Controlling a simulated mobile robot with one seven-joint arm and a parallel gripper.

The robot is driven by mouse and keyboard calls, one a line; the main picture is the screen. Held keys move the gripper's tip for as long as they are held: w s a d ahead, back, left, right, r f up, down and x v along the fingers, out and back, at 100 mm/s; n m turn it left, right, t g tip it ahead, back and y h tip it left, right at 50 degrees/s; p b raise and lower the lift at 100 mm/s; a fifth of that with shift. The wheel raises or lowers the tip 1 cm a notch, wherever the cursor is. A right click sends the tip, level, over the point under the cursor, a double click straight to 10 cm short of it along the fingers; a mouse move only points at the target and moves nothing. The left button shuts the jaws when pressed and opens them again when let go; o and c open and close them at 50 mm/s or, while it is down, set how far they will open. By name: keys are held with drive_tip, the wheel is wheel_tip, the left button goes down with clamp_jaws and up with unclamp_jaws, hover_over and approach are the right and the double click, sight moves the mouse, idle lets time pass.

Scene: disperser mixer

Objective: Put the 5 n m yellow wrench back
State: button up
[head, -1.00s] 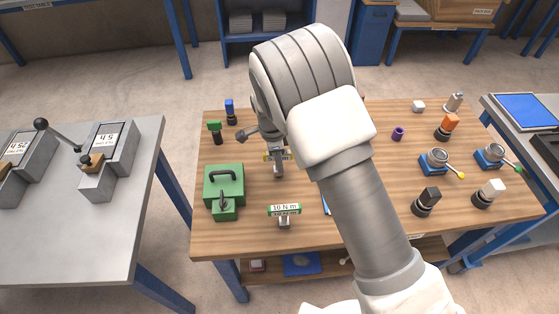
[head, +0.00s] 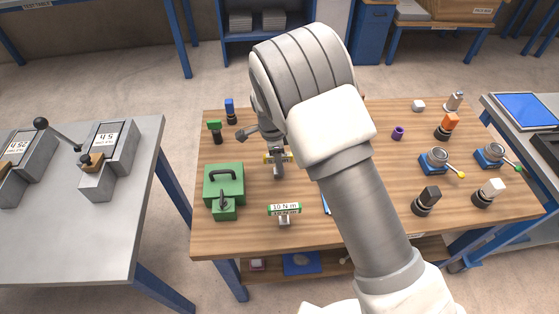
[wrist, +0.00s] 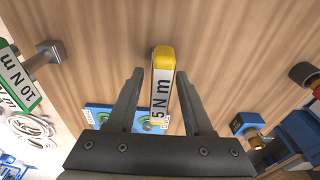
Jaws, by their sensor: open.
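The yellow 5 N m wrench (wrist: 162,90) is in the middle of the wrist view. Its label faces the camera and its yellow end points up in the picture. My gripper (wrist: 158,85) is open, with one finger on each side of the wrench; I see a gap on the left, and contact on the right is unclear. In the head view, a yellow-ended labelled bar (head: 268,158) shows at the left edge of my arm, largely hidden. The green 10 N m wrench (head: 284,209) rests on a grey post on the wooden table; it also shows in the wrist view (wrist: 18,78).
Blue-based fixtures (head: 435,163) and several capped tools stand at the right. A blue labelled piece (wrist: 105,115) lies below the wrench. Grey table (head: 85,235) at left.

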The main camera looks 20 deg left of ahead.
drive_tip(key=r, duration=0.7)
drive_tip(key=a+r, duration=0.1)
drive_tip(key=r, duration=0.3)
drive_tip(key=shift+s+a+r, duration=0.1)
drive_tip(key=shift+s+r, duration=0.15)
drive_tip(key=shift+s, duration=0.05)
drive_tip(key=shift+r, duration=0.55)
drive_tip(key=s+d+r+n+t+y, duration=0.15)
drive_tip(key=d+r+n, duration=0.35)
drive_tip(key=d+r, duration=1.4)
drive_tip(key=s+d+r+n+t, duration=0.1)
drive_tip(key=s+d+n+t, duration=0.2)
drive_tip(key=s+d+n, duration=0.4)
drive_tip(key=shift+s+d, duration=4.65)
drive_tip(key=shift+d, duration=0.8)
drive_tip(key=shift+r+t, duration=0.1)
drive_tip(key=shift+t, duration=0.15)
